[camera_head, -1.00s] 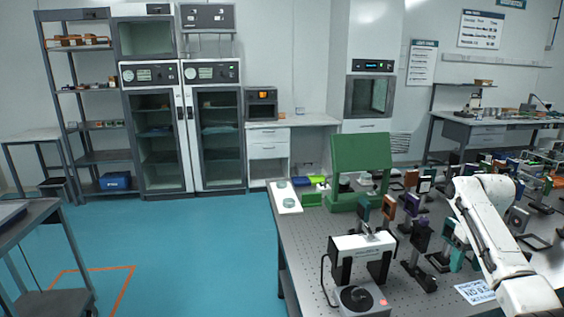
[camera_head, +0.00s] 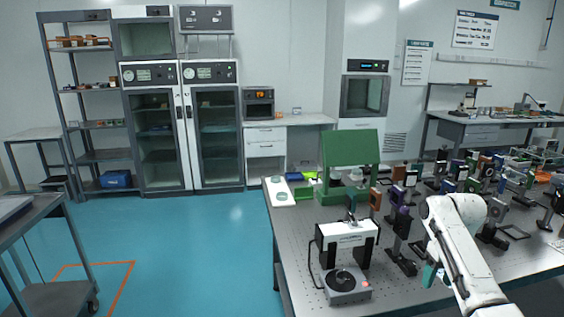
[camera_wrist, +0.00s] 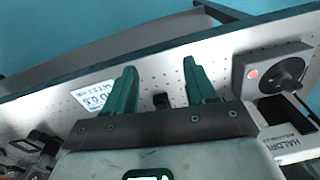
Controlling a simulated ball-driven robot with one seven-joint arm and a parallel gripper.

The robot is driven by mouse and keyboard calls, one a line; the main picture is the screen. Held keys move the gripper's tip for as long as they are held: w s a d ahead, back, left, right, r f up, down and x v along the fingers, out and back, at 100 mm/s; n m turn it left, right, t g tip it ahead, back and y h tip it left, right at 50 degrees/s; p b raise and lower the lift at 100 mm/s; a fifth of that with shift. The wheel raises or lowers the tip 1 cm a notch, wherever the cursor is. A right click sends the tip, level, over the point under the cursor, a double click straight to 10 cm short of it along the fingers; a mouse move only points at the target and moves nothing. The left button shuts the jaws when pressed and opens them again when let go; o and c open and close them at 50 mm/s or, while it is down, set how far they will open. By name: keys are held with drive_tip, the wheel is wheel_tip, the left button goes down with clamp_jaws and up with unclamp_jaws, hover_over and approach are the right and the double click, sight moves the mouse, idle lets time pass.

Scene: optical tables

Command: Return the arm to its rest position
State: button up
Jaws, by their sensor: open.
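My white arm (camera_head: 462,240) reaches in from the lower right of the head view, bent over the optical table. My gripper (camera_wrist: 160,82) shows in the wrist view with its two green fingers apart and nothing between them. In the head view only a small green part of it shows beside my arm; the rest is hidden behind the arm. The gripper is above the perforated table top (camera_head: 300,215), near its front edge. I cannot tell its exact height.
A white and black instrument (camera_head: 346,240) stands left of my arm; its round-knobbed base (camera_wrist: 272,70) is right of the fingers in the wrist view. A green box (camera_head: 350,152) and several optic mounts stand behind. A printed label (camera_wrist: 95,95) lies left.

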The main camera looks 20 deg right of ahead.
drive_tip(key=s+a+f+n, duration=0.1)
drive_tip(key=s+a+f, duration=0.1)
drive_tip(key=a+f, duration=0.5)
drive_tip(key=s+a+f+y, duration=0.1)
drive_tip(key=a+f, duration=0.2)
drive_tip(key=a, duration=0.7)
drive_tip(key=s+a+f+n, duration=0.15)
drive_tip(key=a+f, duration=0.25)
drive_tip(key=a, duration=0.5)
drive_tip(key=s+a+f, duration=0.1)
drive_tip(key=s+a, duration=0.3)
drive_tip(key=s, duration=0.2)
drive_tip(key=s+a+f, duration=0.2)
drive_tip(key=s+a, duration=0.2)
drive_tip(key=s, duration=0.3)
drive_tip(key=s+r+h, duration=0.1)
drive_tip(key=s+r, duration=0.1)
drive_tip(key=s, duration=0.8)
drive_tip(key=shift+s+d+r+n+t, duration=0.15)
drive_tip(key=shift+s+r+n+t, duration=0.15)
drive_tip(key=shift+r+n, duration=0.1)
